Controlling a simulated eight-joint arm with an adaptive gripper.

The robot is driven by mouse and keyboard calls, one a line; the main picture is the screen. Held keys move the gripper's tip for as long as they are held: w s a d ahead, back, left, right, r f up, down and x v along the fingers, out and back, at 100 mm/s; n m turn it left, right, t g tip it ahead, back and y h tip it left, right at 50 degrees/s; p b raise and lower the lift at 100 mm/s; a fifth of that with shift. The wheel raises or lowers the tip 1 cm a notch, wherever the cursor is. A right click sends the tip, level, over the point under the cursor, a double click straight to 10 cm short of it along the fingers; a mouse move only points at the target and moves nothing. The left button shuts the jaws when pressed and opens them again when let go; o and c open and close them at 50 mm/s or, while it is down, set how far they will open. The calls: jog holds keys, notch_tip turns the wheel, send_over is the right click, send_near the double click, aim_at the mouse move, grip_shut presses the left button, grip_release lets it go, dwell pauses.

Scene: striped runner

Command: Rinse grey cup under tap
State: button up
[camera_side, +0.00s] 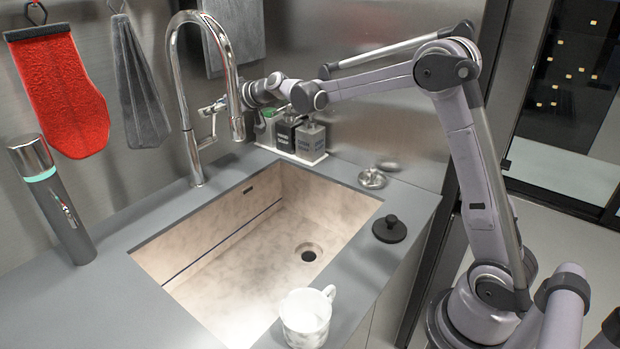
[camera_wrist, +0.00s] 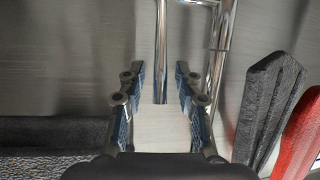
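A whitish cup with grey marbling (camera_side: 305,318), the only cup in view, stands upright on the front counter edge of the sink, its handle toward the back right. The chrome tap (camera_side: 178,95) arches over the sink, and no water shows under its spout. The cup is not in the wrist view.
The marbled sink basin (camera_side: 245,285) is empty, with a drain. Soap dispensers (camera_side: 310,138) stand behind it, close to my arm. A black knobbed lid (camera_side: 389,229) lies right of it. A flask (camera_side: 52,200) stands left. A red mitt (camera_side: 60,95) hangs on the wall.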

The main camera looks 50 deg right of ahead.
grip_shut()
jog(key=shift+s+f+t, duration=0.25)
jog(key=shift+s+t, duration=0.35)
jog(key=shift+t, duration=0.1)
jog(key=shift+s+f+t, duration=0.25)
jog(key=shift+s+t, duration=0.3)
jog(key=shift+t, duration=0.15)
grip_release()
